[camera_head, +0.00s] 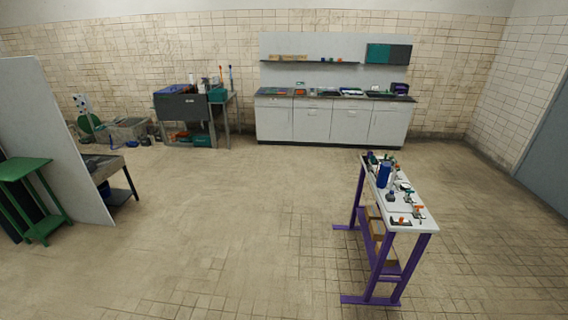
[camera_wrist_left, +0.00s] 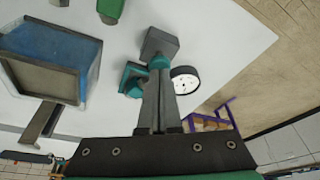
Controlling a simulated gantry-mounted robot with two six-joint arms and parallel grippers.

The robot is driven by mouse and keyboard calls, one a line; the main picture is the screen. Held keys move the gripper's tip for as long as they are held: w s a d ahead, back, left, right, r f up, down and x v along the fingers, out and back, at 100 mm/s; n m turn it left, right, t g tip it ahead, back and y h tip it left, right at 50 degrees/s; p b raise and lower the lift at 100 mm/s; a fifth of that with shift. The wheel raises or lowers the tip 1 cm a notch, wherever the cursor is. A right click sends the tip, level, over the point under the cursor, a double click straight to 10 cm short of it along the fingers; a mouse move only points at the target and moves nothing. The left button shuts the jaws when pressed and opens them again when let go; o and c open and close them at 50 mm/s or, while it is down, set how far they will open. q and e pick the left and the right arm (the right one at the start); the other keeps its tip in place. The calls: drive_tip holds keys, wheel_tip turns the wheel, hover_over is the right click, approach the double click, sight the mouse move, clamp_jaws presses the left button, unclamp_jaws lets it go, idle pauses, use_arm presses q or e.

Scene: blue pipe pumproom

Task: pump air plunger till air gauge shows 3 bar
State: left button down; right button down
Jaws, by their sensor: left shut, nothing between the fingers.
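In the left wrist view, my left gripper (camera_wrist_left: 160,72) is shut and empty, its dark fingers pointing up the picture. Right at the fingertips are a small teal part and a dark grey block (camera_wrist_left: 160,42); I cannot tell whether the fingers touch them or which part is the plunger. A round gauge (camera_wrist_left: 186,80) with a white face and dark rim sits just right of the fingertips; its reading is too small to make out. A teal piece (camera_wrist_left: 131,78) with a dark base is just left of the fingers. No gripper shows in the head view.
A white-topped table (camera_head: 401,226) with purple legs, crowded with small items, stands at right in the head view. A blue box (camera_wrist_left: 50,52) is left of my fingers in the wrist view. White cabinets (camera_head: 312,121) line the back wall. The middle floor is clear.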

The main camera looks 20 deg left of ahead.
use_arm(q)
drive_tip(key=shift+f+b, duration=0.65)
drive_tip(key=shift+f, duration=0.4)
drive_tip(key=shift+p, duration=0.3)
wheel_tip(320, 180, up, 8)
drive_tip(key=p, duration=0.9)
drive_tip(key=shift+r, duration=0.1)
